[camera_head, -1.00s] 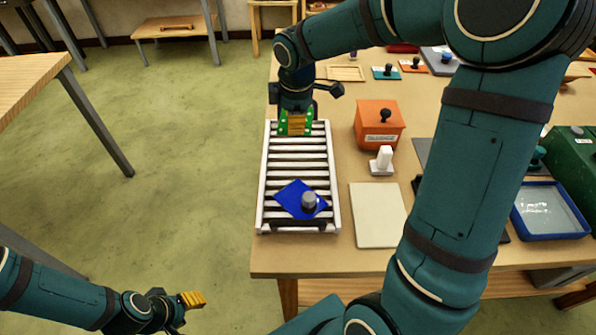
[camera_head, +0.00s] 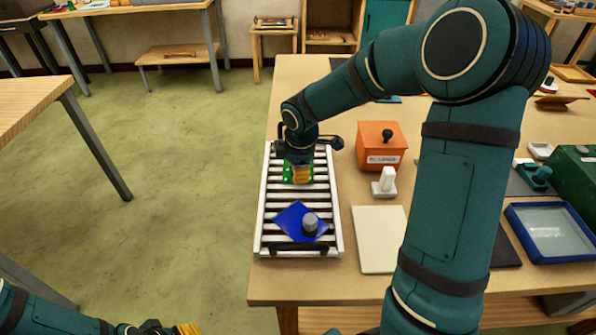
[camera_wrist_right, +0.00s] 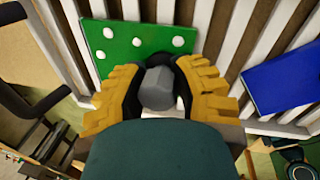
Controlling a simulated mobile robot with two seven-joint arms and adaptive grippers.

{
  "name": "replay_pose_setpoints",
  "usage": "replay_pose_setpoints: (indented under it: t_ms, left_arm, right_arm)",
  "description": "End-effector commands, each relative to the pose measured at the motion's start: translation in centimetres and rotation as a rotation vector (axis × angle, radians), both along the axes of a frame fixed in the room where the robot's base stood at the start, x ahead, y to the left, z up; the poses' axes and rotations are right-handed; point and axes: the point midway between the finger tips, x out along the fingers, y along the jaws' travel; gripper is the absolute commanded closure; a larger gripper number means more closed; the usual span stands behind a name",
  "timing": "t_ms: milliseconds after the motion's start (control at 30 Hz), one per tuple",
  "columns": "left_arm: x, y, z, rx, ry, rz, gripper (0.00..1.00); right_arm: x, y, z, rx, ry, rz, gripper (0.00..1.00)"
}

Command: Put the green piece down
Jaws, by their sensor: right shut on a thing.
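The green piece (camera_head: 288,172) is a flat green plate with white dots and a grey knob. It is at the far half of the white slatted rack (camera_head: 264,215). In the right wrist view the green piece (camera_wrist_right: 118,48) lies over the slats, and its knob (camera_wrist_right: 158,86) is between the yellow fingers of my right gripper (camera_wrist_right: 160,90). My right gripper (camera_head: 301,174) is shut on the knob. I cannot tell if the plate touches the slats. My left gripper (camera_head: 190,329) is cut off at the bottom edge of the head view.
A blue piece (camera_head: 292,218) with a grey knob lies on the near half of the rack; it also shows in the right wrist view (camera_wrist_right: 285,80). An orange box (camera_head: 381,140), a white stamp-like object (camera_head: 384,182) and a cream board (camera_head: 378,240) stand to the right on the table.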

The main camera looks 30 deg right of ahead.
Motion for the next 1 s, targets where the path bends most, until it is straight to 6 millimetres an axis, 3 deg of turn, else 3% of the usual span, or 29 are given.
replay_pose_setpoints:
  t_ms: [333,367,400,433,767,1000]
  left_arm:
    - [0.0,0.0,-0.2,0.000,-0.001,0.000,0.53]
    - [0.0,0.0,-0.2,0.000,-0.001,0.000,0.53]
    - [0.0,0.0,-0.1,0.000,-0.001,0.000,0.53]
    - [0.0,0.0,-0.1,0.000,-0.001,0.000,0.53]
    - [0.0,0.0,0.0,0.000,-0.001,0.000,0.53]
    - [-0.1,0.0,1.0,0.000,0.003,0.000,0.53]
  right_arm:
    - [0.1,0.0,-0.2,0.000,-0.002,0.000,1.00]
    - [0.0,0.0,-0.2,-0.001,-0.002,0.000,0.64]
    - [0.0,0.0,-0.2,-0.001,-0.002,0.000,0.50]
    - [0.0,0.0,-0.2,-0.001,-0.002,0.000,0.43]
    - [0.0,0.0,0.0,0.000,-0.002,0.000,0.43]
    - [-0.3,0.1,3.2,-0.001,-0.007,0.000,0.43]
